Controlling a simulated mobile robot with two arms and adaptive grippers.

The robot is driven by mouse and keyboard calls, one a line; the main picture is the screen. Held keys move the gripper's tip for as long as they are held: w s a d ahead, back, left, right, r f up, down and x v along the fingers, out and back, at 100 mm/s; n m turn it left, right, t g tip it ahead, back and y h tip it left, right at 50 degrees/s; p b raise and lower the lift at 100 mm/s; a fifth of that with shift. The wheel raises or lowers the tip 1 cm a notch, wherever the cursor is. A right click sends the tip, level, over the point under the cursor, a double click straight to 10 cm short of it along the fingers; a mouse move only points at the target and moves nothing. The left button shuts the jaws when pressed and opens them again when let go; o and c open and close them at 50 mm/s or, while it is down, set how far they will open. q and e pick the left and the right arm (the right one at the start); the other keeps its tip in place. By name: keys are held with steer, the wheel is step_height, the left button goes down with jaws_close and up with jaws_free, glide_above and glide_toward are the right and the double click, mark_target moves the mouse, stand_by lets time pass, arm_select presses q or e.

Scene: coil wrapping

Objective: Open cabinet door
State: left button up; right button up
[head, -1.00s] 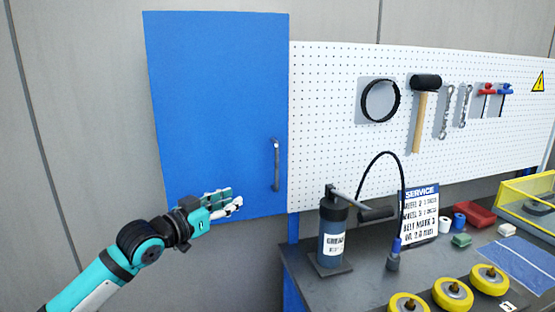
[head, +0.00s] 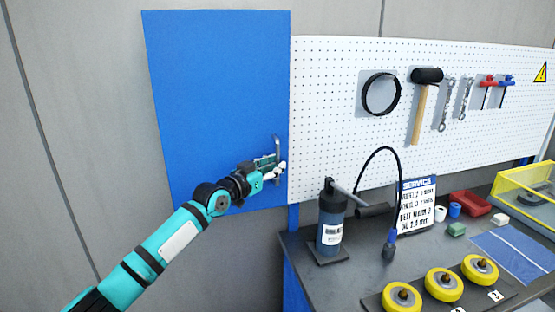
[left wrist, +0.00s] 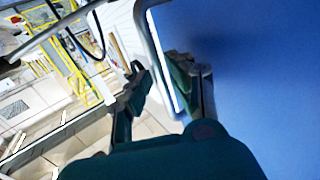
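The blue cabinet door (head: 215,90) hangs on the wall at the left and looks shut. Its grey vertical handle (head: 277,147) is near the door's lower right edge. My left gripper (head: 279,166) is at the lower part of the handle and hides some of it. In the left wrist view my left gripper (left wrist: 158,75) has its two fingers apart, one on each side of the handle bar (left wrist: 150,40), beside the blue door face (left wrist: 260,80). I cannot tell whether a finger touches the bar. My right gripper is not in view.
A white pegboard (head: 325,110) with hanging tools adjoins the door on the right. Below it, a dark workbench (head: 345,280) holds a grease pump (head: 331,225), a service sign (head: 416,205) and yellow wheels (head: 444,284). The grey wall left of the door is clear.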

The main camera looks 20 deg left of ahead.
arm_select(q)
steer(key=shift+x, duration=0.85)
steer(key=shift+s, duration=0.1)
steer(key=shift+c, duration=0.3)
jaws_close()
